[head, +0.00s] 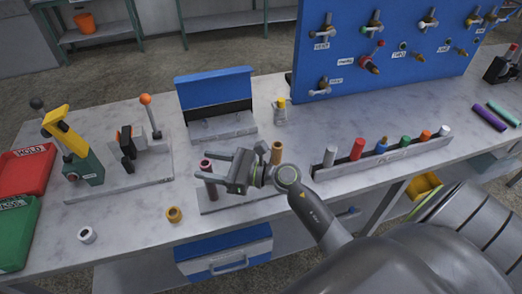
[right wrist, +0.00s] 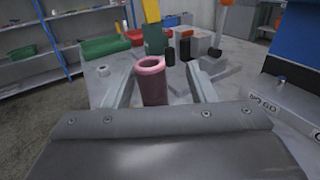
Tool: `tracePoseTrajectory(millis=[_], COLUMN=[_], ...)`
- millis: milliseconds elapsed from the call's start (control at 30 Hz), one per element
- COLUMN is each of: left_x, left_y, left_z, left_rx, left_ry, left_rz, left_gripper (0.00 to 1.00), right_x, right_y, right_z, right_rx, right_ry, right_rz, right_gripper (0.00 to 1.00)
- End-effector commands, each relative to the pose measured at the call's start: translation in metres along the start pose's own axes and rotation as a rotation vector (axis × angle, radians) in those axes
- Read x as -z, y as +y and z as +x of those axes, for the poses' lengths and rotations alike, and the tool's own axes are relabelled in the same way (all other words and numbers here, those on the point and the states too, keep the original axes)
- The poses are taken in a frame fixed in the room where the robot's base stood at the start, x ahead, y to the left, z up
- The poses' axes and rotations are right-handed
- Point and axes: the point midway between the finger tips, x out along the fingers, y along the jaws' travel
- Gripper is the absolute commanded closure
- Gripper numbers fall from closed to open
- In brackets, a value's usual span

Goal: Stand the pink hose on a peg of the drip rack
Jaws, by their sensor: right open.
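The pink hose (head: 211,188) is a short, dark pink tube standing upright at the left end of a low grey base (head: 237,202) near the table's front. Its open, lighter pink top shows in the right wrist view (right wrist: 152,64). My right gripper (head: 210,174) is open, with its fingers on either side of the hose; contact cannot be told. A tan tube (head: 276,153) stands upright at the base's right end. A long, low grey rack (head: 400,156) to the right holds several upright coloured pieces. Which of the two is the drip rack is unclear. My left gripper is not in view.
A blue valve panel (head: 395,45) stands at the back right. Lever fixtures (head: 140,135) and red (head: 25,170) and green (head: 18,235) trays are left. White (head: 87,235) and brown (head: 174,214) rings lie in front. Purple (head: 489,118) and teal (head: 504,114) tubes lie far right.

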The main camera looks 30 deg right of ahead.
Motion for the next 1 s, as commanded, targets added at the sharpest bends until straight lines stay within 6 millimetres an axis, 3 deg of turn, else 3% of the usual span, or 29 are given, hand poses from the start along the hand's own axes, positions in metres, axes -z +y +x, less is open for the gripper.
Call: tracePoseTrajectory(millis=[500,1000], left_x=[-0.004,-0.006], left_y=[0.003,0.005], left_z=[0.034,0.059], left_rx=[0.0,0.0], left_ry=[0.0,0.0], left_rz=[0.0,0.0], left_gripper=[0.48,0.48], right_x=[0.005,0.003], right_y=[0.0,0.001], right_z=[-0.092,-0.15], right_rx=[-0.002,-0.004], right_ry=[0.005,0.002], right_rz=[-0.002,-0.001], right_gripper=[0.49,0.49])
